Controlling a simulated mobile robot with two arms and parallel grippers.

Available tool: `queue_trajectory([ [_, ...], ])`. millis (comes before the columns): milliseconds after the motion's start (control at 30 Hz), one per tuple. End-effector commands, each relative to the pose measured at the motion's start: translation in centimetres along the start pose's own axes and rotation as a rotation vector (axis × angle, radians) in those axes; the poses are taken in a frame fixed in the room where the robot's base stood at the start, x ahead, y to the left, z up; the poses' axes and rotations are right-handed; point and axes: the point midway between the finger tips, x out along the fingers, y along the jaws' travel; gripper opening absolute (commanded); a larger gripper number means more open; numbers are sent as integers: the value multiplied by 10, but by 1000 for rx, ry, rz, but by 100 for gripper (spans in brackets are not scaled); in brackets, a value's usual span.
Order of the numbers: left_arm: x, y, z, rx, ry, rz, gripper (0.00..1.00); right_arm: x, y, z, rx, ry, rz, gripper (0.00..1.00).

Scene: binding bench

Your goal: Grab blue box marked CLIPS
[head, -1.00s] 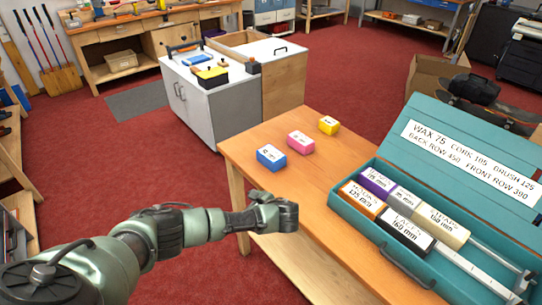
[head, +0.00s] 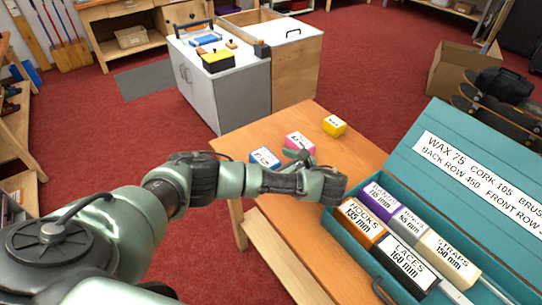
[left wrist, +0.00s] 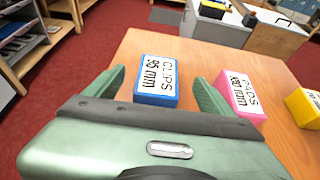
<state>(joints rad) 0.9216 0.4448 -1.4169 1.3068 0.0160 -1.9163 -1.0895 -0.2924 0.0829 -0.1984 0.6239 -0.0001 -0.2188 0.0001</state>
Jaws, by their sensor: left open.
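The blue box marked CLIPS 95 mm (left wrist: 157,80) stands on the wooden bench, between the fingers' directions and a little beyond them in the left wrist view. In the head view the blue box (head: 264,157) is partly hidden behind my left arm. My left gripper (left wrist: 157,92) is open and empty, its two green fingers spread to either side of the box's near end. In the head view my left gripper (head: 300,160) reaches over the bench beside the blue and pink boxes. My right gripper is not in view.
A pink box (head: 300,144) stands just right of the blue one, close to a finger in the wrist view. A yellow box (head: 334,126) is farther right. An open teal case (head: 450,165) with several labelled boxes fills the bench's right side.

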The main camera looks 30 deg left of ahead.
Motion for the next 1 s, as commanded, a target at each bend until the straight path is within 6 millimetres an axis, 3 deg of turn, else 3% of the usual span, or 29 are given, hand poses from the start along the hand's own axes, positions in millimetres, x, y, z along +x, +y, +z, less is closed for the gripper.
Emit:
queue_trajectory([
  [200, 22, 1, -1, 2, -2, 3, 84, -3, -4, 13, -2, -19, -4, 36],
  [600, 73, 0, -12, 1, -1, 2, 84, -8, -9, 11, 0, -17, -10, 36],
  [900, 77, 0, -12, 0, 0, 0, 84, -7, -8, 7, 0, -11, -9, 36],
  [1000, 77, 0, -12, 0, 0, 1, 56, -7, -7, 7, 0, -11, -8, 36],
])
